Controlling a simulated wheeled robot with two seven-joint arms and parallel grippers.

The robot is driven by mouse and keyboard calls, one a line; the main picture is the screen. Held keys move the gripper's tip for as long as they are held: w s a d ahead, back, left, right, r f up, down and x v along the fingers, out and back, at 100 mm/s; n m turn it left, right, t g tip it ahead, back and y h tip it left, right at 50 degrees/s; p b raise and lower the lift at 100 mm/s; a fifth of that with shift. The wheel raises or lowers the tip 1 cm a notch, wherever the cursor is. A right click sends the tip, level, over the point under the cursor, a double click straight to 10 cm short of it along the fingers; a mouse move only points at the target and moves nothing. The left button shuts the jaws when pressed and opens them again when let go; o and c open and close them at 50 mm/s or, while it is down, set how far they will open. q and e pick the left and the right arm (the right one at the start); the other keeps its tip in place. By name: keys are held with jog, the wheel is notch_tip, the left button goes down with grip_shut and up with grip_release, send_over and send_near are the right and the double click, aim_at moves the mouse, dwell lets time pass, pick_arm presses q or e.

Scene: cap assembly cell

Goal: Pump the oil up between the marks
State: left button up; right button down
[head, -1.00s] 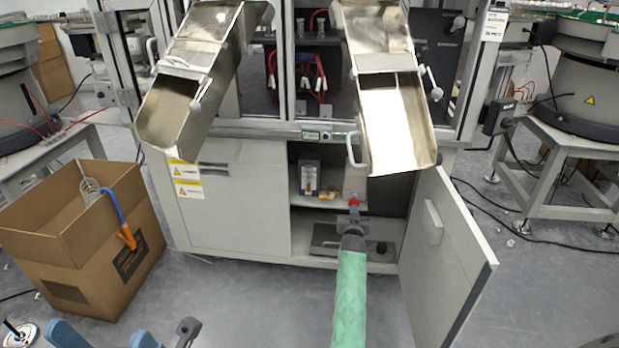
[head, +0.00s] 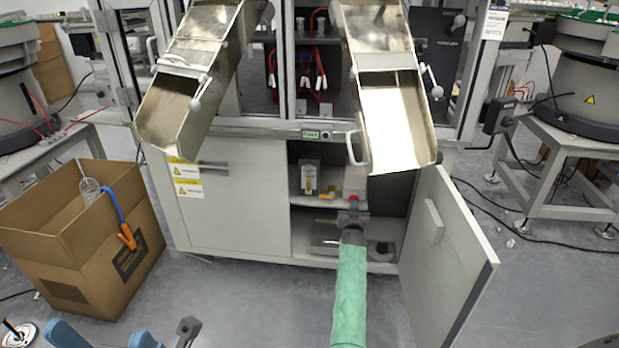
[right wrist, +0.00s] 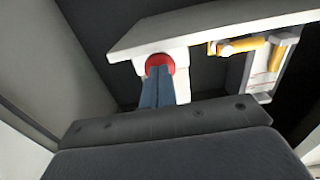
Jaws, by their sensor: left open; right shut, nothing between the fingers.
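The red knob (head: 353,200) is at the front of a pale pump body (head: 355,180) inside the open cabinet. My right gripper (head: 353,206) is shut and empty, with its fingertips at the knob. In the right wrist view the blue-grey fingers (right wrist: 158,80) are together just below the red knob (right wrist: 160,62) and seem to touch it. A clear oil gauge (head: 310,178) with amber in it stands left of the pump; it also shows in the right wrist view (right wrist: 270,68). Its marks and level are too small to read. My left gripper (head: 105,338) is open and empty at the bottom left, partly cut off.
The cabinet shelf (head: 305,200) lies around the pump, with a yellow fitting (head: 326,195) near it. The open cabinet door (head: 445,255) stands to the right of my arm. Two metal chutes (head: 395,120) hang above. A cardboard box (head: 85,250) stands at left. The floor between is clear.

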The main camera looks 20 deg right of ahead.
jog(key=shift+r, duration=0.1)
jog(key=shift+p+v, duration=1)
jog(key=shift+v, duration=0.15)
jog(key=shift+w, duration=0.1)
jog(key=shift+p, duration=0.6)
dwell(1.2)
